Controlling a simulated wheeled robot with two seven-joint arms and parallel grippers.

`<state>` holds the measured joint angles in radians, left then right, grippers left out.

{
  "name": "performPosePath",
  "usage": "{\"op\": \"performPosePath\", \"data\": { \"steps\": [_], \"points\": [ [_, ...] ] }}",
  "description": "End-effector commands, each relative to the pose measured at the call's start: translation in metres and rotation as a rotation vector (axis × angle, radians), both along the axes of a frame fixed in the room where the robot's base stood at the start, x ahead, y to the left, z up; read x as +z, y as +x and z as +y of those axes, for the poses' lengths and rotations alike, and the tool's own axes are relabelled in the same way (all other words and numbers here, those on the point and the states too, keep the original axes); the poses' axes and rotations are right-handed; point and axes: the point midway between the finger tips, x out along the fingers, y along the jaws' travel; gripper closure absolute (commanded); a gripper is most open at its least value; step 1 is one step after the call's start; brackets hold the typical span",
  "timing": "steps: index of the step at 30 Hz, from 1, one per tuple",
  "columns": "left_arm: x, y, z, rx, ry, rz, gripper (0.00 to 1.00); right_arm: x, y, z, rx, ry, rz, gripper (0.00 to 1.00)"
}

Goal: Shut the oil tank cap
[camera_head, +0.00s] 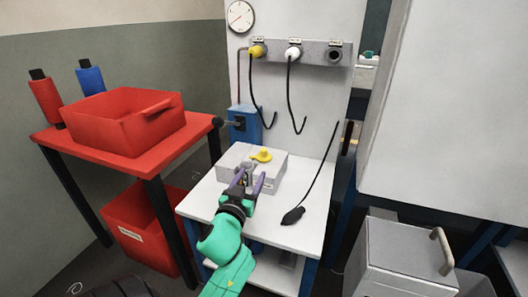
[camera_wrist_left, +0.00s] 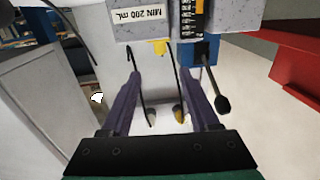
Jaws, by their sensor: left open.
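The oil tank is a light grey box (camera_head: 242,168) on the white table. Its yellow cap (camera_head: 261,155) sits on top of the box; I cannot tell whether it is fully seated. In the left wrist view the tank (camera_wrist_left: 142,20) shows upside down with a "MIN 200 mL" label, and a bit of yellow (camera_wrist_left: 157,47) shows at its edge. My left gripper (camera_head: 250,179), with purple fingers, is open and empty at the near side of the tank, short of the cap. It also shows in the left wrist view (camera_wrist_left: 162,78). My right gripper is out of view.
A black air blower (camera_head: 293,215) lies right of the tank. A blue box (camera_head: 244,124) with a black lever stands behind. Black hoses (camera_head: 290,95) hang from the wall panel. A red table (camera_head: 110,155) with a red bin (camera_head: 130,118) is left.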

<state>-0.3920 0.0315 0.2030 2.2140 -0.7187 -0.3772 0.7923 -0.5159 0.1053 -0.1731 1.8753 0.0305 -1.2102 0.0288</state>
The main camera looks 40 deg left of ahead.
Motion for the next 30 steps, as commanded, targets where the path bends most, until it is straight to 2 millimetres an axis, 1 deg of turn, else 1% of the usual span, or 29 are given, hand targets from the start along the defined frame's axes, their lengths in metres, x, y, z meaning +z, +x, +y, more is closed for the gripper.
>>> {"op": "performPosePath", "data": {
  "steps": [1, 6, 9, 12, 15, 17, 24, 26, 27, 29, 30],
  "points": [
    [0.003, 0.011, 0.005, 0.0, 0.005, -0.004, 0.39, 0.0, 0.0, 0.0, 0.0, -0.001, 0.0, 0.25],
    [0.001, 0.054, 0.024, 0.0, 0.005, -0.002, 0.39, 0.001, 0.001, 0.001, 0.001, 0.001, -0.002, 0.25],
    [0.001, 0.078, 0.035, 0.0, 0.005, -0.001, 0.39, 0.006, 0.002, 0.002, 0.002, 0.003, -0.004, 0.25],
    [0.0, 0.096, 0.044, 0.0, 0.003, 0.0, 0.39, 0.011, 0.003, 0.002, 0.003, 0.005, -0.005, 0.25],
    [0.0, 0.108, 0.049, 0.001, 0.001, 0.0, 0.39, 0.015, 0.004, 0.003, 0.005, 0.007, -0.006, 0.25],
    [0.0, 0.111, 0.05, 0.001, 0.0, 0.0, 0.39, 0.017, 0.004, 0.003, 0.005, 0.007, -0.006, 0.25],
    [0.0, 0.112, 0.051, 0.0, 0.0, 0.001, 0.39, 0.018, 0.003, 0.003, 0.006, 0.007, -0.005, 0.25],
    [0.0, 0.112, 0.051, 0.0, 0.0, 0.001, 0.62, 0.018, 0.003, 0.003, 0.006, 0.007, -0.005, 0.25],
    [0.0, 0.112, 0.051, 0.0, 0.0, 0.001, 0.77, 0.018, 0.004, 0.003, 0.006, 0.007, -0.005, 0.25],
    [0.0, 0.112, 0.051, 0.0, 0.001, 0.001, 1.0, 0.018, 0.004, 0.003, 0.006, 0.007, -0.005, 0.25],
    [0.0, 0.112, 0.051, 0.0, 0.0, 0.001, 1.0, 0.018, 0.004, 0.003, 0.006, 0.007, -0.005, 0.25]
  ]
}}
